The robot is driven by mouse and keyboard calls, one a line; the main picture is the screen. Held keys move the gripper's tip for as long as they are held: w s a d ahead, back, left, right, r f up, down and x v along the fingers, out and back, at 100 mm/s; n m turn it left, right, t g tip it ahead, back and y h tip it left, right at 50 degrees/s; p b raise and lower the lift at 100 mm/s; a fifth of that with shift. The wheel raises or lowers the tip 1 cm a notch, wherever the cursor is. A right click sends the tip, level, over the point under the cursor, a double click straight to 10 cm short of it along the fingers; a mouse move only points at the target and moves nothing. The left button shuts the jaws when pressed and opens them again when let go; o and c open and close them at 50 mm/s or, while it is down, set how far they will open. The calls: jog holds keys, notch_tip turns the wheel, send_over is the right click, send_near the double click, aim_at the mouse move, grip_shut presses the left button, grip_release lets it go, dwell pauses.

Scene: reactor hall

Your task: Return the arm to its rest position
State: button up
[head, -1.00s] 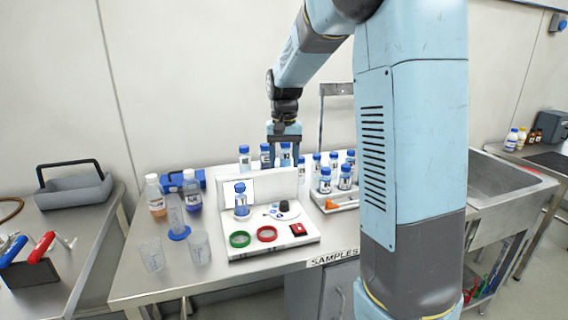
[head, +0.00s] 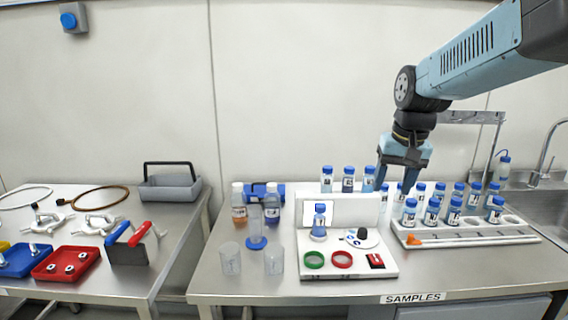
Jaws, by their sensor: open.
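My gripper (head: 393,180) points down above the back of the samples table (head: 215,283), its two fingers apart. It hangs between the white block with the blue-capped bottle (head: 319,222) and the rack (head: 480,236) of sample bottles. I see nothing between the fingers; from this view I cannot tell how far it is from the bottles behind. My arm comes in from the upper right, bent at the elbow, reaching out over the table.
Several blue-capped bottles (head: 348,180) stand along the back. Clear beakers (head: 230,259) and two reagent bottles (head: 239,206) stand at the left. A metal frame (head: 472,117) rises behind the rack, by a sink. The left table holds a grey caddy (head: 168,192) and trays (head: 66,265).

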jog(key=s+n+t, duration=0.1)
jog(key=s+t, duration=0.2)
jog(key=s, duration=1.2)
jog(key=shift+a+n, duration=0.25)
jog(key=shift+n, duration=0.05)
